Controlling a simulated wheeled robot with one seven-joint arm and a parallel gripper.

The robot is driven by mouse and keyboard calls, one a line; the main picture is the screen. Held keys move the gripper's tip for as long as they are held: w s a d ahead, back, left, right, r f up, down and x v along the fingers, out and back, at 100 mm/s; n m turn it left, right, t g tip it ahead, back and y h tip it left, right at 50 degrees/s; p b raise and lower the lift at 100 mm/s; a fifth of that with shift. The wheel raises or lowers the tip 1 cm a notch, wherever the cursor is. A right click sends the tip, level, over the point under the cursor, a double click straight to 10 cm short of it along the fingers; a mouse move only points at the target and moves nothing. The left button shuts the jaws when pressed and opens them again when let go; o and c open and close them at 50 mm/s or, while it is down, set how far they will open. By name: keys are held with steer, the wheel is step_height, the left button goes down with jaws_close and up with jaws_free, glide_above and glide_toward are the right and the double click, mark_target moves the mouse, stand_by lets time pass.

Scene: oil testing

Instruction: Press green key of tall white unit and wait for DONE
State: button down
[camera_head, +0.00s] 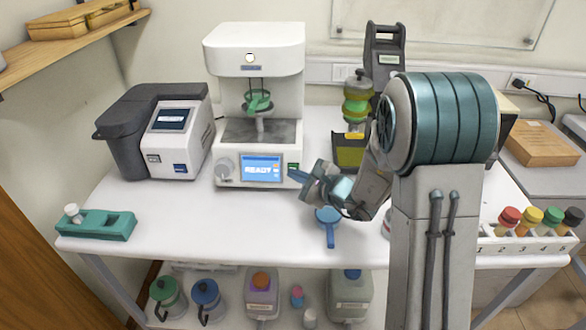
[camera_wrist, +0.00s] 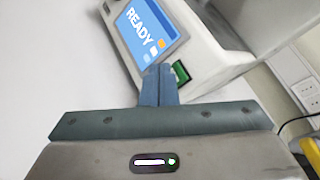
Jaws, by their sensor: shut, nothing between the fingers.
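The tall white unit (camera_head: 254,60) stands at the back of the table, its blue screen (camera_head: 261,169) reading READY. Its green key (camera_head: 293,167) is just right of the screen. In the wrist view the screen (camera_wrist: 150,30) also reads READY, and the green key (camera_wrist: 180,72) shows just beyond the fingertips. My gripper (camera_head: 293,174) is shut and empty, its tips close to the key; its fingers (camera_wrist: 159,72) cover part of the area beside it. I cannot tell whether they touch the key. A green cup sits inside the unit's open bay.
A grey and white device (camera_head: 160,130) stands left of the unit. A green and yellow vessel on a dark stand (camera_head: 385,60) is behind my arm. A blue scoop-like item (camera_head: 328,222) lies in front of the gripper. A teal holder (camera_head: 95,225) sits at front left.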

steer(key=shift+w+f+b, duration=0.1)
steer(key=shift+w+b, duration=0.3)
steer(key=shift+b, duration=0.1)
steer(key=shift+w+f+b, duration=0.1)
steer(key=shift+w+b, duration=0.25)
steer(key=shift+w, duration=0.05)
stand_by(0.6)
steer(key=shift+s, duration=0.1)
stand_by(0.3)
steer(key=shift+s+r+b, duration=0.25)
steer(key=shift+s+b, duration=0.15)
steer(key=shift+s, duration=0.3)
steer(key=shift+s+a+r+b, duration=0.1)
steer(key=shift+s+r+b, duration=0.1)
steer(key=shift+s, duration=0.6)
steer(key=shift+s+d+r+b, duration=0.1)
steer(key=shift+s+r+b, duration=0.1)
steer(key=shift+s, duration=0.65)
steer(key=shift+s+a+r+b, duration=0.1)
steer(key=shift+s+r+b, duration=0.1)
steer(key=shift+s, duration=0.6)
